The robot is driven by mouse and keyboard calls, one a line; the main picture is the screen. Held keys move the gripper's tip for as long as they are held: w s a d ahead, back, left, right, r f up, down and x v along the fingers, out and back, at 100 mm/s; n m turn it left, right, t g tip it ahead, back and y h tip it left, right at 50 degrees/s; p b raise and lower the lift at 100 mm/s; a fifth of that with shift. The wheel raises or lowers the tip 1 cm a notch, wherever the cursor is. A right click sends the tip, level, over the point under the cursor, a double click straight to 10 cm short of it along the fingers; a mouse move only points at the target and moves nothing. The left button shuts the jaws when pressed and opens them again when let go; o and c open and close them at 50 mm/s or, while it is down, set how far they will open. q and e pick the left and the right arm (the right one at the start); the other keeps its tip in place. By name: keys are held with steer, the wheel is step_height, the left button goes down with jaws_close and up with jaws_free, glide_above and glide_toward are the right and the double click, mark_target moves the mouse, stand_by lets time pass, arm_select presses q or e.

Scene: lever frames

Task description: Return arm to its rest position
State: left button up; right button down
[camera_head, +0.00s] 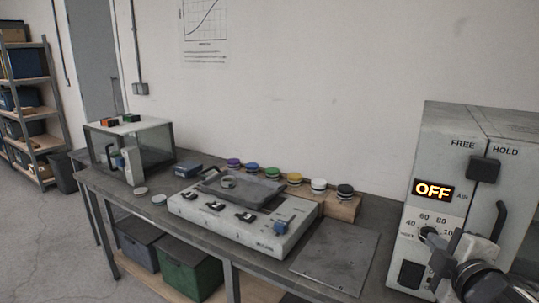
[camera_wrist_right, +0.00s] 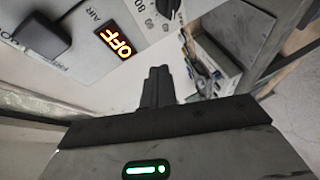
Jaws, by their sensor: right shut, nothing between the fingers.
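My right gripper (camera_head: 446,254) is low at the right in the head view, in front of the grey machine (camera_head: 440,140) and close to its dial (camera_head: 428,234). In the right wrist view its dark fingers (camera_wrist_right: 157,88) are together with nothing between them. I cannot tell whether they touch the machine. My right arm comes in from the lower right corner. The machine has a black lever knob (camera_head: 484,169) below the words FREE and HOLD, and a lit display (camera_head: 433,190) reading OFF. My left gripper is not in view.
A bench (camera_head: 375,215) carries a pale device (camera_head: 250,235) with a dark lidded plate, a row of coloured-topped round pots (camera_head: 319,186), and a glass-sided box (camera_head: 150,145). A flat grey plate (camera_head: 335,258) lies near the machine. Shelves (camera_head: 25,110) stand far left.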

steer(key=s+a+f+m+g+y, duration=0.1)
steer(key=s+a+f+m, duration=0.1)
steer(key=f, duration=0.5)
steer(key=s+a+f+m+g+y, duration=0.1)
steer(key=a+f, duration=0.2)
steer(key=f, duration=0.4)
steer(key=s+a+f+m+g+y, duration=0.3)
steer(key=s+a+f+m, duration=0.4)
steer(key=s+a+f, duration=0.6)
step_height(320, 180, down, 4)
steer(key=shift+s+a+f+m+y, duration=0.2)
steer(key=shift+s+m+y, duration=0.1)
steer(key=shift+s, duration=0.45)
